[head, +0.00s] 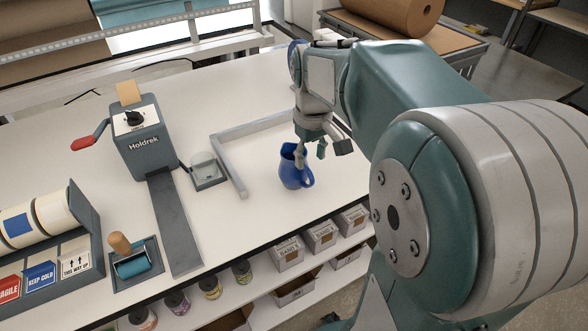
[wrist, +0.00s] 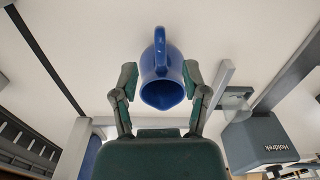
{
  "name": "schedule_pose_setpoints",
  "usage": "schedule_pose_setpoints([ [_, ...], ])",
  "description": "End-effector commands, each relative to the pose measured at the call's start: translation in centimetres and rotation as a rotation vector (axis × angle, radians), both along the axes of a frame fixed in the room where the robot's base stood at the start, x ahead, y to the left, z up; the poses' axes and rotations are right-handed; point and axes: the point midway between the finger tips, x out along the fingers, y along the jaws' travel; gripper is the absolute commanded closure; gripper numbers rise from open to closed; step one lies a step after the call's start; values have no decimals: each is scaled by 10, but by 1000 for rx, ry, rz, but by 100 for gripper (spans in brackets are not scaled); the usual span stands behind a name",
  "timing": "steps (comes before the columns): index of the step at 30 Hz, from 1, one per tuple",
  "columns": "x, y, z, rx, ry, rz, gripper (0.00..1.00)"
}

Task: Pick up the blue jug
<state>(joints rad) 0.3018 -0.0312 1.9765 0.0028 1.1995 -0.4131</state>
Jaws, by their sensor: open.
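The blue jug (head: 292,168) stands upright on the white table, near its front edge, with its handle toward the lower right in the head view. My gripper (head: 309,150) is above and just behind the jug there, its fingers pointing down. In the wrist view the jug (wrist: 162,78) lies between the two open fingers (wrist: 160,85), its dark mouth toward my palm and its handle pointing up in the picture. One finger is on each side of the jug, close to its wall. I cannot tell whether either finger touches it.
A grey L-shaped frame (head: 231,167) lies left of and behind the jug. A small scale-like device (head: 206,172) and the Holdrek dispenser (head: 143,137) stand farther left. Boxes (head: 320,237) sit on a shelf below the table's front edge.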

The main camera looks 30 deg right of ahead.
Motion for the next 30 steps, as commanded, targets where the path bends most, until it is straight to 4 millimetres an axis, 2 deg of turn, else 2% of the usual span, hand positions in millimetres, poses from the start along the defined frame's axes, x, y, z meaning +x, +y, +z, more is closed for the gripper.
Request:
schedule_pose_setpoints([
  [12, 0, 1, -51, 0, 0, 0, 42],
  [20, 1, 1, -54, -1, -2, 0, 42],
  [23, 1, 1, -54, -1, -2, 0, 82],
  [24, 1, 1, -54, -1, -2, 0, 100],
  [30, 1, 1, -53, -1, -3, 0, 100],
])
